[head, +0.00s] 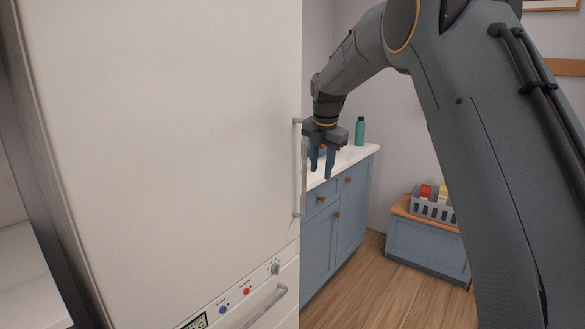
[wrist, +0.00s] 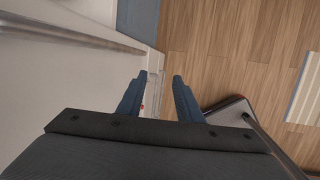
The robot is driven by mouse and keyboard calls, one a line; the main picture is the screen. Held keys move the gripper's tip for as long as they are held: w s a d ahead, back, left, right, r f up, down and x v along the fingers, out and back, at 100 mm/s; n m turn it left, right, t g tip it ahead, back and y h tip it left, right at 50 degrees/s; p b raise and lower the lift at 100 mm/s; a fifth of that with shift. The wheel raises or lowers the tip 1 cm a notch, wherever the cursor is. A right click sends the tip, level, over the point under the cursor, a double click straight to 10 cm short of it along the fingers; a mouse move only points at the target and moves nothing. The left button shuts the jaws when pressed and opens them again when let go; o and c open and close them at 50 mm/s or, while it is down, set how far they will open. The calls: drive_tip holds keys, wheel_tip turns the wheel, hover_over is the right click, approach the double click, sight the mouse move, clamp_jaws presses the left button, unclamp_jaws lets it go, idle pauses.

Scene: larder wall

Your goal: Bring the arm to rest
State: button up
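My gripper (head: 322,162) hangs with its fingers pointing down, just right of the vertical handle (head: 300,170) of the white fridge (head: 165,130). In the wrist view my gripper (wrist: 160,85) has its two blue fingers apart, with nothing between them. The fridge door looks shut in the head view. The handle also shows in the wrist view (wrist: 75,32), left of the fingers, and the gripper does not hold it. My arm reaches in from the right, bent above the gripper.
A blue cabinet (head: 340,215) with a white counter stands behind the gripper, with a teal bottle (head: 360,131) on it. A grey crate (head: 432,209) with red and yellow items sits on a low blue bench (head: 425,248). The wooden floor (head: 370,295) between is clear.

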drive_tip(key=s+d+f+m+g, duration=0.1)
drive_tip(key=s+d+f+m, duration=0.2)
drive_tip(key=s+m, duration=0.6)
drive_tip(key=s+d+f+m+g, duration=0.1)
drive_tip(key=s+d+f+m, duration=0.3)
drive_tip(key=s, duration=1.5)
drive_tip(key=s+d+f+m, duration=0.3)
drive_tip(key=s+f+m, duration=0.6)
drive_tip(key=s+m, duration=0.5)
drive_tip(key=shift+s+d+f+m+g, duration=0.2)
drive_tip(key=shift+s+m+g, duration=0.1)
drive_tip(key=shift+g, duration=0.1)
